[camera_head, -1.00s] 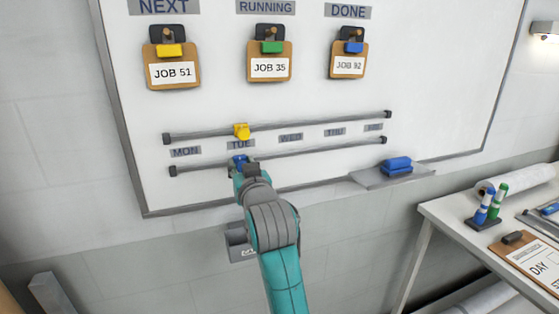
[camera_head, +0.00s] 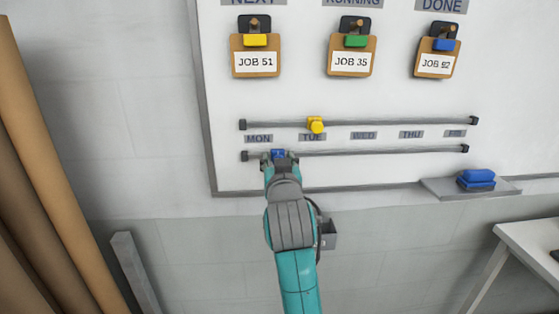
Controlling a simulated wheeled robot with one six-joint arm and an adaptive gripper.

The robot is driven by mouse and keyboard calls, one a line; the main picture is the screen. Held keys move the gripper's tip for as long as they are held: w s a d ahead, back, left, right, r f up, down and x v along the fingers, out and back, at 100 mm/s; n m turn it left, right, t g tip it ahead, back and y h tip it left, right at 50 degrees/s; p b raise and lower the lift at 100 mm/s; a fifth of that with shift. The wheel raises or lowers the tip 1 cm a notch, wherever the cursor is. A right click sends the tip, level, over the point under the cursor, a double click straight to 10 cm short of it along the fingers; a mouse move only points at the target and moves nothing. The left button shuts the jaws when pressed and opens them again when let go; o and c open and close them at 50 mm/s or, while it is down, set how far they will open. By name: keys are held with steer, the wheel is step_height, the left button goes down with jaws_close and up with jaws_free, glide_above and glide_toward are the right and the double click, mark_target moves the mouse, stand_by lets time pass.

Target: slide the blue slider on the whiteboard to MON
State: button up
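The blue slider (camera_head: 278,153) is on the lower rail (camera_head: 370,153) of the whiteboard (camera_head: 520,60). It is below and right of the MON label (camera_head: 258,139), between MON and the TUE label (camera_head: 312,137) and nearer to MON. My gripper (camera_head: 279,157) is at the slider, with its dark fingers on either side of it, and looks shut on it. The gripper hides the lower part of the slider, and finger contact is hard to see.
A yellow slider (camera_head: 316,125) sits on the upper rail (camera_head: 400,122) by TUE. Clipboards hang above. A ledge (camera_head: 445,188) with a blue eraser (camera_head: 477,178) is at lower right, above a white table (camera_head: 535,240). Brown rolls (camera_head: 40,190) stand at left.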

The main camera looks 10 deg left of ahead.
steer(key=v, duration=1.2)
stand_by(0.3)
